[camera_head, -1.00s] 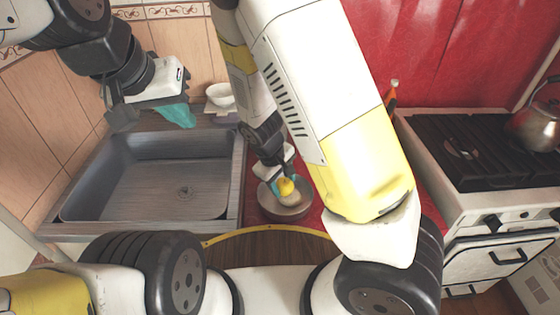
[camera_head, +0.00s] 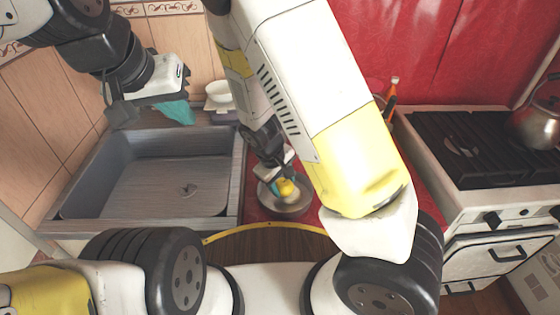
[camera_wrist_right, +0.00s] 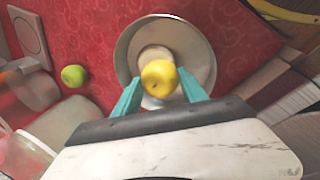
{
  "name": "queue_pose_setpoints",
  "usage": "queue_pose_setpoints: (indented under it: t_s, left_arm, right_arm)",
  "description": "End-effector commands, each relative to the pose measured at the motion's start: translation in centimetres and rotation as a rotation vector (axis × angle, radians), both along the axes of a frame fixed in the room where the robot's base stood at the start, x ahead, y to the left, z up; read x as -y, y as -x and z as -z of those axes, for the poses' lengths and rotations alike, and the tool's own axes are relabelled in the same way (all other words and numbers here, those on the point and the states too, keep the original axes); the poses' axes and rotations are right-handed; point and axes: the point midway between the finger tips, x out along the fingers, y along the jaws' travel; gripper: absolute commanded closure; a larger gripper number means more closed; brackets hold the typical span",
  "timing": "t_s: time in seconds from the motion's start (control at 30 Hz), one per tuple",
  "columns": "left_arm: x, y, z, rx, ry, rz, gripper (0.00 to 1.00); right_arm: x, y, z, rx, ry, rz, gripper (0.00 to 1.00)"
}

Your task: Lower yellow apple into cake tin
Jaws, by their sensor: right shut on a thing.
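The yellow apple (camera_head: 287,188) is held between the teal fingers of my right gripper (camera_head: 280,184). In the right wrist view the apple (camera_wrist_right: 159,78) sits between the two fingertips (camera_wrist_right: 160,80), over the round grey cake tin (camera_wrist_right: 197,48). In the head view the cake tin (camera_head: 300,207) stands on the red oilcloth below the gripper. A pale round thing (camera_wrist_right: 154,54) lies inside the tin, partly hidden by the apple. Whether the apple touches it or the tin's floor I cannot tell. My left gripper (camera_head: 177,112) hangs above the sink's back edge; its finger gap is not clear.
A grey sink (camera_head: 150,185) lies left of the tin. A white bowl (camera_head: 219,96) stands behind it. A stove (camera_head: 465,150) with a kettle (camera_head: 538,125) is at the right. A green apple (camera_wrist_right: 74,75) and glass jars (camera_wrist_right: 28,90) are left of the tin in the wrist view.

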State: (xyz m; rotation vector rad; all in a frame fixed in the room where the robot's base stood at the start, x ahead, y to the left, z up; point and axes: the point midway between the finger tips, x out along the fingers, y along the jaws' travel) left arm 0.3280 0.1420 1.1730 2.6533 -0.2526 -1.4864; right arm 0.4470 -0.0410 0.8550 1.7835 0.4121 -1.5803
Motion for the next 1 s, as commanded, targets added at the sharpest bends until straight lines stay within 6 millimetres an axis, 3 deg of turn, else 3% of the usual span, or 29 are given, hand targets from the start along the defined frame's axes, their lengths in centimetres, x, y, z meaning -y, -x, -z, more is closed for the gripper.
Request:
queue_pose_setpoints:
  t_s: [0.8,0.83,0.93,1.0]
  left_arm:
    - [0.00,0.00,0.00,0.000,0.000,0.000,1.00]
    - [0.00,0.00,0.00,0.000,0.000,0.000,1.00]
    - [0.00,0.00,0.00,0.000,0.000,0.000,1.00]
    - [0.00,0.00,0.00,0.000,0.000,0.000,1.00]
  right_arm:
    - [0.01,0.00,0.94,0.000,0.000,0.001,0.92]
    - [0.00,0.01,0.94,0.000,0.000,0.000,0.48]
    - [0.00,0.01,0.94,0.000,0.000,0.000,0.29]
    - [0.00,0.01,0.94,0.000,0.000,0.000,0.25]
